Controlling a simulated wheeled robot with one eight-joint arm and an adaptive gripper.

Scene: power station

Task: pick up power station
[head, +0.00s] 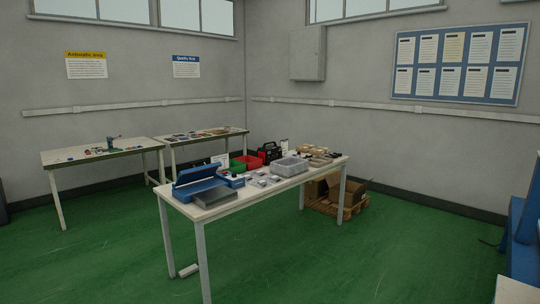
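A small black and red box-like unit with a handle (270,152), which looks like the power station, stands near the back edge of the long white table (222,214) in the middle of the room. It is small in the picture, so its details cannot be made out. A green bin (237,164) and a red bin are just left of it, and a grey open crate (289,167) is in front and to its right. My gripper is not in view.
An open blue case (197,181) and a grey tray (215,198) are at the table's left end, with small parts nearby. Cardboard boxes on a pallet (350,205) are behind its right end. Two more tables (100,154) stand by the back-left wall.

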